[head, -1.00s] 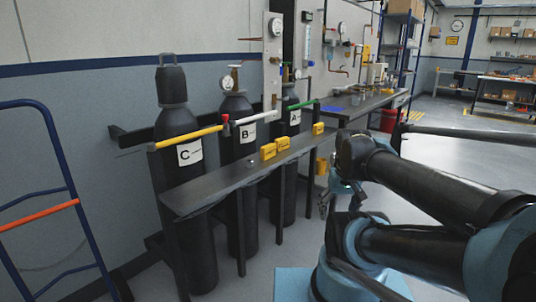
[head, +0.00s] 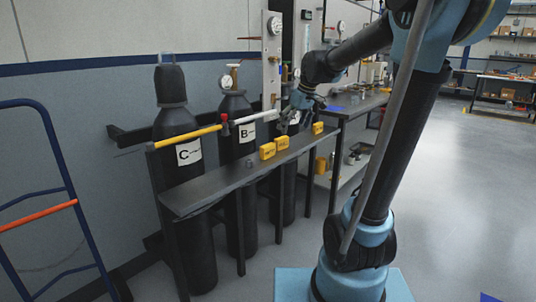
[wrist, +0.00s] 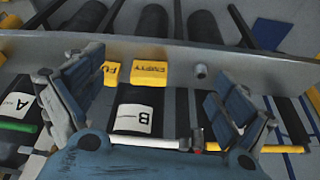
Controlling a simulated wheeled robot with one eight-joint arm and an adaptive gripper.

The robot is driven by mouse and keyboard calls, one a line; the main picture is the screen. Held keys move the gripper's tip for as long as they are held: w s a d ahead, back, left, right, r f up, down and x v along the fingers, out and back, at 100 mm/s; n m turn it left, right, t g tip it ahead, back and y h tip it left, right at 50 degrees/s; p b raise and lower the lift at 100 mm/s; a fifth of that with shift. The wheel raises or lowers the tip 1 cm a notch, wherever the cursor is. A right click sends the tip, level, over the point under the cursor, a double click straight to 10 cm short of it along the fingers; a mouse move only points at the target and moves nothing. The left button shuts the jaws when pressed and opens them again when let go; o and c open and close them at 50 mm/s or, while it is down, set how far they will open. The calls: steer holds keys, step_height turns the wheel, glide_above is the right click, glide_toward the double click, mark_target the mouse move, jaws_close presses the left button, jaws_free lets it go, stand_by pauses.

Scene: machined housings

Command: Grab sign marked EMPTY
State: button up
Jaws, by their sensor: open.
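The sign marked EMPTY (wrist: 149,72) is a small yellow block on the dark shelf, near the middle of the wrist view. In the head view it appears to be the left one of a close pair of yellow signs (head: 267,151). Its neighbour, a yellow sign starting with FU (wrist: 111,73), is partly hidden by a finger in the wrist view. My gripper (wrist: 155,92) is open and empty, its fingers spread wide to the left and right of the EMPTY sign in that view. In the head view my gripper (head: 302,108) is above the shelf, behind the pair.
The shelf (head: 215,185) runs in front of black cylinders labelled C (head: 190,152), B and A. A small grey part (head: 250,161) sits left of the signs. A third yellow sign (head: 318,128) stands farther right. Yellow and white bars (head: 188,138) cross the cylinders. A blue cart frame stands left.

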steer(key=n, duration=0.2)
glide_toward(269, 145)
steer(key=shift+y, duration=0.3)
steer(key=x, duration=0.6)
steer(key=shift+w+d+f, duration=0.2)
steer(key=shift+d+f, duration=0.1)
steer(key=shift+f, duration=0.15)
steer(key=shift+a+x, duration=0.2)
steer(key=shift+x, duration=2.4)
steer(key=shift+s+r, duration=0.1)
steer(key=c, duration=1.2)
